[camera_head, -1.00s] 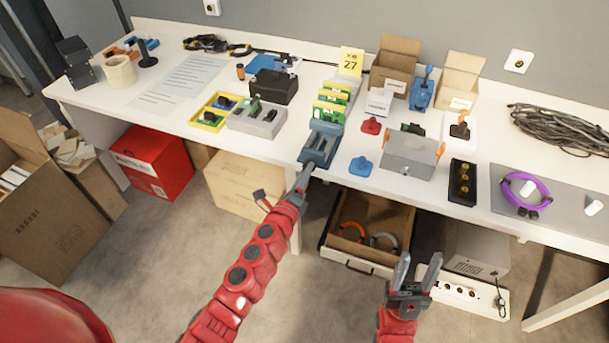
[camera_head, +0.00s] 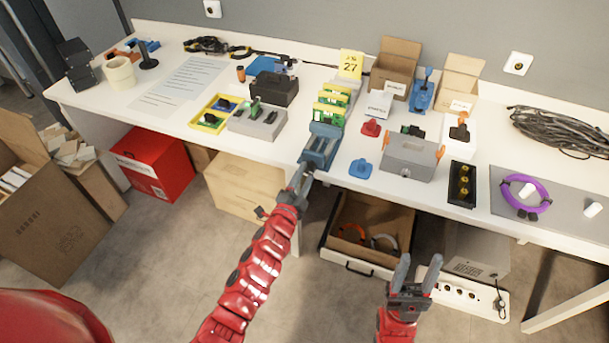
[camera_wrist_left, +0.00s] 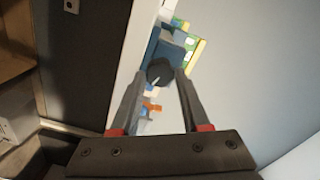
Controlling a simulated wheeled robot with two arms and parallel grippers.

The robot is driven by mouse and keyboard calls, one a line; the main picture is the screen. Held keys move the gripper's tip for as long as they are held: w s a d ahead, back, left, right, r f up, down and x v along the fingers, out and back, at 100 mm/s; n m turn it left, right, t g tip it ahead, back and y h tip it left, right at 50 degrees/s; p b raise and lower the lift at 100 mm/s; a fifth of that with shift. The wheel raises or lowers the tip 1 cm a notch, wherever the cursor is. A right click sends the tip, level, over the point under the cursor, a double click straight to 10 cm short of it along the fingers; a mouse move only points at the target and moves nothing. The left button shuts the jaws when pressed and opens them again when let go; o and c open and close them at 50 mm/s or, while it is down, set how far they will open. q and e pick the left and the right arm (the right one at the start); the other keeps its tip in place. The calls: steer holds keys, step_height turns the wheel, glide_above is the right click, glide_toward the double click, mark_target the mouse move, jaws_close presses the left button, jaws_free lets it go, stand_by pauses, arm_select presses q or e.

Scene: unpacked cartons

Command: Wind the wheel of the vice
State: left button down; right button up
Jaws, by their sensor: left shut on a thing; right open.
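The blue-grey vice (camera_head: 321,146) stands at the front edge of the white table. Its wheel is mostly hidden by my left gripper in the head view. In the left wrist view the dark round wheel (camera_wrist_left: 160,71) sits between the fingertips, with the vice body (camera_wrist_left: 172,48) behind it. My left gripper (camera_head: 300,178) reaches up to the vice's front and is shut on the wheel. My right gripper (camera_head: 401,270) is open and empty, low in front of the table.
A blue knob (camera_head: 360,168) and a grey box with orange clips (camera_head: 411,158) stand right of the vice. A grey block (camera_head: 258,122) stands to its left. An open drawer (camera_head: 355,258) lies below the table edge.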

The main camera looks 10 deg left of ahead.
arm_select(q)
steer(key=n+p, duration=0.1)
steer(key=n, duration=0.5)
steer(key=shift+f+p, duration=0.1)
steer(key=shift+p, duration=0.25)
steer(key=shift+n, duration=1.8)
steer(key=shift+c, duration=1.9)
jaws_free()
steer(key=shift+s, duration=0.1)
steer(key=b+v, duration=0.1)
steer(key=v, duration=1.6)
steer(key=shift+s+a, duration=0.1)
steer(key=shift+s, duration=0.05)
